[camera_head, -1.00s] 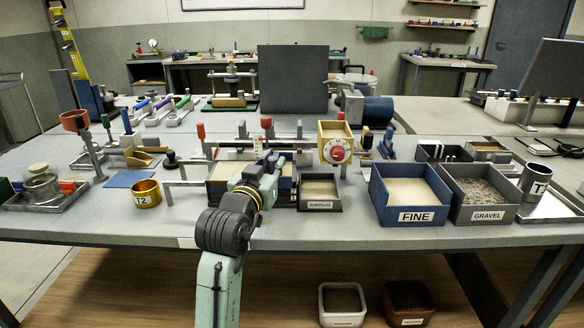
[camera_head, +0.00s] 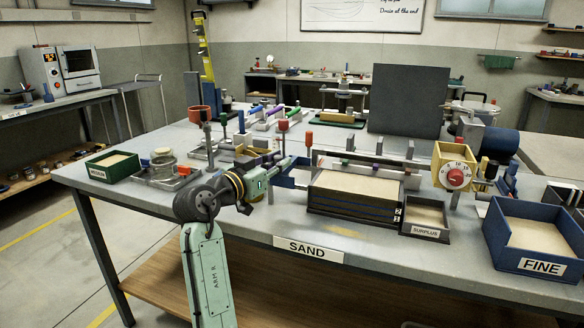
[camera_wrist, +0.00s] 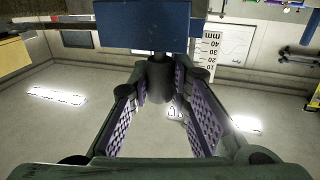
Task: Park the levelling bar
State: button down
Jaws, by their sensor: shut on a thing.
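My gripper (camera_head: 277,172) is at the left end of the layered sand box (camera_head: 357,207), above the table. In the wrist view its purple-padded fingers (camera_wrist: 157,98) are closed around a dark round handle (camera_wrist: 157,76). A blue plate (camera_wrist: 147,25) sits just beyond that handle and looks joined to it; I take the two to be the levelling bar. In the head view a blue piece (camera_head: 290,181) shows beside the fingers, partly hidden by them. The sand in the box looks level.
The SURPLUS tray (camera_head: 425,213) and the blue FINE bin (camera_head: 535,238) stand to the right. A red-topped post (camera_head: 283,133) stands close behind my gripper. The table front at left is mostly clear.

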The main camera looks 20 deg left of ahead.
jog(key=shift+a, duration=0.3)
jog(key=c, duration=1.5)
grip_release()
jog(key=v, duration=1.2)
